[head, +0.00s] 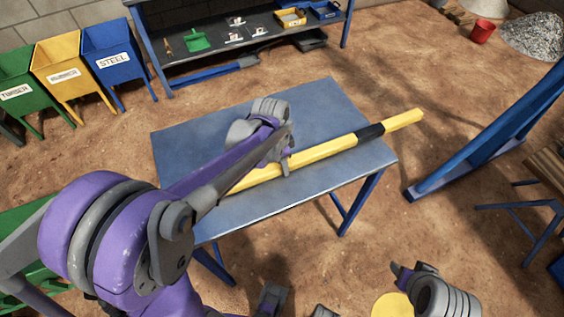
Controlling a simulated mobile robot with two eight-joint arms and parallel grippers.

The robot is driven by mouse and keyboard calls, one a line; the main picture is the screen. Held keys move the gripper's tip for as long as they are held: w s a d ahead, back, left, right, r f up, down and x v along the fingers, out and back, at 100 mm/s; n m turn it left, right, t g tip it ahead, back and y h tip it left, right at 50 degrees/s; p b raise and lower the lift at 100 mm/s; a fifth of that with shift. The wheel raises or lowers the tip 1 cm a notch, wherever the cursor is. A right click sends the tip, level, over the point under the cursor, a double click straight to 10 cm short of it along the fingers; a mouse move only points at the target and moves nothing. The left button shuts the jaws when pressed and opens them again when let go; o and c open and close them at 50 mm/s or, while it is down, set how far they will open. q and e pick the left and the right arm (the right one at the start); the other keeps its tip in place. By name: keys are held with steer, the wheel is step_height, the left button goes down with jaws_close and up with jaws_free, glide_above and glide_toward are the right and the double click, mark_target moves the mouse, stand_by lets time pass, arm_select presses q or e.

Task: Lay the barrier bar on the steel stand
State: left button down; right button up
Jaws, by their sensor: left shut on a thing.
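The barrier bar (318,152) is a long yellow bar with a black band toward its right end. It slants across the blue-grey top of the steel stand (300,103), its right end sticking out past the stand's right edge. My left gripper (284,160) is shut on the bar over the middle of the stand. My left arm hides the bar's left end. I cannot tell whether the bar touches the top or is just above it. My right gripper (402,275) is low at the right, apart from the bar; its jaw opening is unclear.
Green, yellow and blue bins (112,58) stand at the back left, the blue one labelled STEEL. A dark shelf bench (270,45) with small items is behind the stand. A blue frame (490,135) rises at the right. Sandy floor is clear between.

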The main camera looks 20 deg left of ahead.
arm_select(q)
steer(key=shift+s+f, duration=0.1)
steer(key=shift+f, duration=0.2)
arm_select(e)
steer(key=shift+s+f, duration=0.1)
steer(key=shift+f, duration=0.15)
stand_by(0.4)
arm_select(q)
steer(key=shift+c, duration=1.6)
jaws_free()
steer(key=shift+s+a+r+p, duration=0.1)
steer(key=shift+r+p, duration=0.7)
steer(key=shift+r, duration=0.55)
steer(key=shift+s+a+r+p, duration=0.1)
steer(key=shift+r+p, duration=0.7)
steer(key=shift+r, duration=0.55)
steer(key=shift+s+a+r+p, duration=0.15)
steer(key=shift+r+p, duration=0.7)
steer(key=shift+r, duration=0.55)
steer(key=shift+s+a+r+p, duration=0.1)
steer(key=shift+r+p, duration=0.7)
steer(key=shift+r, duration=0.6)
arm_select(e)
step_height(320, 180, up, 8)
steer(key=w, duration=0.2)
steer(key=shift+w+r+t, duration=0.25)
steer(key=shift+t, duration=0.05)
